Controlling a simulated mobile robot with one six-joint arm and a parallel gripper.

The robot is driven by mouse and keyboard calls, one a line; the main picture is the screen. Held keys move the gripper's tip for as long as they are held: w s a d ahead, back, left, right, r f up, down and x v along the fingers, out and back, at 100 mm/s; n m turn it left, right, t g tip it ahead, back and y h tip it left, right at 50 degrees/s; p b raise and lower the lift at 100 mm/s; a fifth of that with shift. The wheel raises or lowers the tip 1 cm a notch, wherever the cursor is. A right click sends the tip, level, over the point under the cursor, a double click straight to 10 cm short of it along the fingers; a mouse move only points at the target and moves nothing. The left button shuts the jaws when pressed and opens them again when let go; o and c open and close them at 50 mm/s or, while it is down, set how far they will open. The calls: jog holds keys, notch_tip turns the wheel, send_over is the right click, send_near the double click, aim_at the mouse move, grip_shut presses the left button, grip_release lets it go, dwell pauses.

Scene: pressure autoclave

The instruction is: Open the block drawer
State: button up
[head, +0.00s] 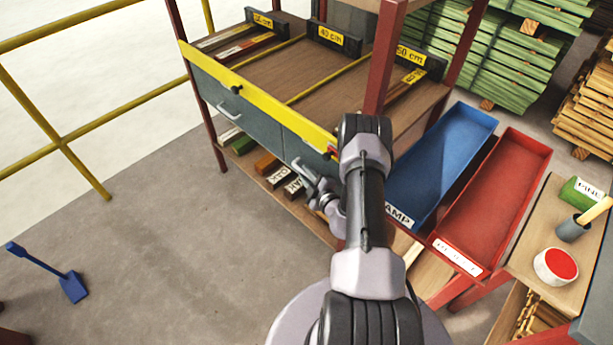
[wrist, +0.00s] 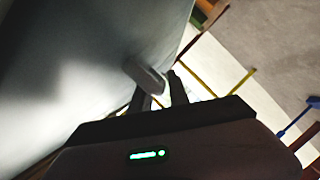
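Two grey drawer fronts sit under the yellow rail of the bench, the left one (head: 213,91) and the right one (head: 307,151). Both look closed; no label shows which is the block drawer. The left drawer has a silver handle (head: 229,112). The right drawer's handle (head: 302,172) is beside my gripper (head: 318,188), partly hidden by my arm. In the wrist view a grey drawer front (wrist: 75,70) fills the left, with its handle (wrist: 146,77) at my fingertips. My gripper (wrist: 160,92) is open there, with a gap between the fingers; I cannot tell whether it touches the handle.
A lower shelf with labelled wood blocks (head: 268,164) lies under the drawers. A red post (head: 384,55) rises near my arm. Blue (head: 440,165) and red (head: 497,195) trays stand at the right. The floor (head: 150,235) before the bench is largely clear.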

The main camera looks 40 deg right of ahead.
grip_shut()
dwell(1.4)
